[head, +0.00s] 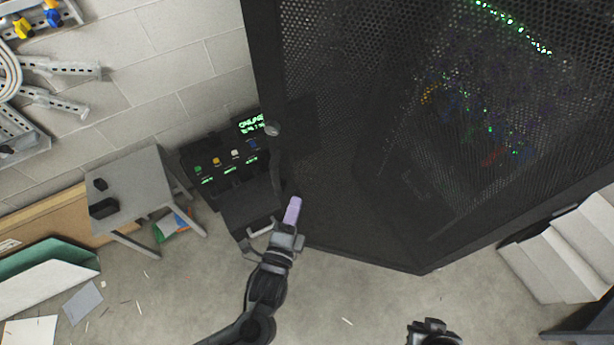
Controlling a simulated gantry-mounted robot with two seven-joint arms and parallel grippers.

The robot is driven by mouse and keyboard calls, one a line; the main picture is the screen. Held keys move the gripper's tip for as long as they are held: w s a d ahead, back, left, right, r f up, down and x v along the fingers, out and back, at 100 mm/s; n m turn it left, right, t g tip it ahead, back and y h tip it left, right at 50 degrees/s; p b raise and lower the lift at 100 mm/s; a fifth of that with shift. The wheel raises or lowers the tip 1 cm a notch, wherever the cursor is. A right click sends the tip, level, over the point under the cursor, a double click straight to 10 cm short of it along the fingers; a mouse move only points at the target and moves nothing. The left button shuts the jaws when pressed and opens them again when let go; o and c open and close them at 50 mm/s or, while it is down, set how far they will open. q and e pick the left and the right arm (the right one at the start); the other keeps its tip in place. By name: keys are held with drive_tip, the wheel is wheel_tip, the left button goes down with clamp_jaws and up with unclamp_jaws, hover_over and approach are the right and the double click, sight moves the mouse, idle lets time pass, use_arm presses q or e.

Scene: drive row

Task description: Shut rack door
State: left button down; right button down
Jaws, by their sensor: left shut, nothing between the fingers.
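The rack door (350,190) is a black perforated mesh panel that fills the upper middle and right. Green lights and coloured cables show through its mesh. I cannot tell from this view how far it stands from its frame. A dark handle (274,165) with a round knob runs along its left edge. My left gripper (292,211) is shut and empty, with pale purple fingertips, at the lower left edge of the door just below the handle. Whether it touches the door is unclear. My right gripper (433,328) shows only partly at the bottom edge, apart from the door; its fingers are not clear.
A black console (225,165) with lit buttons and a green display stands left of the door. A grey stool (135,185) is against the block wall. White stepped blocks (565,250) are at the right. The floor (350,290) in front has scattered scraps.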

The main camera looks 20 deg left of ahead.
sight(312, 152)
use_arm(q)
drive_tip(key=w, duration=0.9)
drive_tip(key=w+a, duration=0.1)
drive_tip(key=w, duration=0.4)
drive_tip(key=shift+w+f, duration=0.1)
drive_tip(key=shift+a, duration=0.1)
